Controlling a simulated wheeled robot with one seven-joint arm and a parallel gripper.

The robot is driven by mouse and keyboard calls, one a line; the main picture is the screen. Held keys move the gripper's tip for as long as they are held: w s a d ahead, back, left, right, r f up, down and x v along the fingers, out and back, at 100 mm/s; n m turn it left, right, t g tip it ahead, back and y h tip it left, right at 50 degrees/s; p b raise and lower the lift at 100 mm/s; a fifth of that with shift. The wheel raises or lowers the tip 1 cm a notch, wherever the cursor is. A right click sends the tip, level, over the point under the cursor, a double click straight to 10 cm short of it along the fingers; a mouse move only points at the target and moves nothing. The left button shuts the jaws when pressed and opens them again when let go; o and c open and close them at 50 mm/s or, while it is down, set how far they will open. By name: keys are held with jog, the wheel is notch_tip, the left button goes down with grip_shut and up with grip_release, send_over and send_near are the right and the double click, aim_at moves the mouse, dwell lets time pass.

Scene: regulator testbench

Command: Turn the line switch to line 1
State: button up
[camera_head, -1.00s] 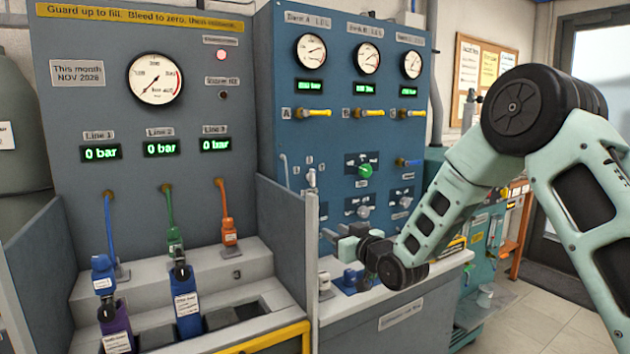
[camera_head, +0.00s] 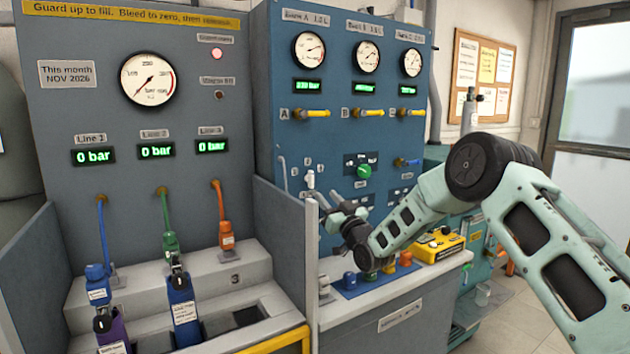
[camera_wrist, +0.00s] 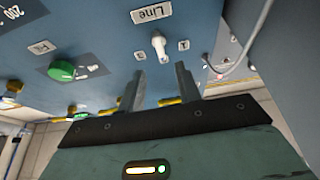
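The line switch (camera_head: 310,180) is a small white knob on the blue panel, beside the grey divider wall. In the wrist view, the line switch (camera_wrist: 159,46) appears upside down, with its "Line" label (camera_wrist: 152,12) and small position labels around it. Its pointer setting is hard to read. My gripper (camera_head: 329,203) is close to the switch, slightly right of and below it. In the wrist view my gripper (camera_wrist: 159,82) is open, with its two fingers apart and the knob just beyond their tips, roughly centred between them. Nothing is held, and I see no contact.
The grey divider wall (camera_head: 284,230) stands just left of the switch. A green knob (camera_head: 364,172) sits to its right on the panel. The counter (camera_head: 385,310) below holds several coloured fittings and a yellow box (camera_head: 438,246). Line displays read 0 bar.

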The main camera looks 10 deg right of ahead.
aim_at(313, 180)
jog(key=p+x, duration=0.1)
jog(key=x, duration=0.7)
jog(key=shift+w, duration=0.1)
grip_shut()
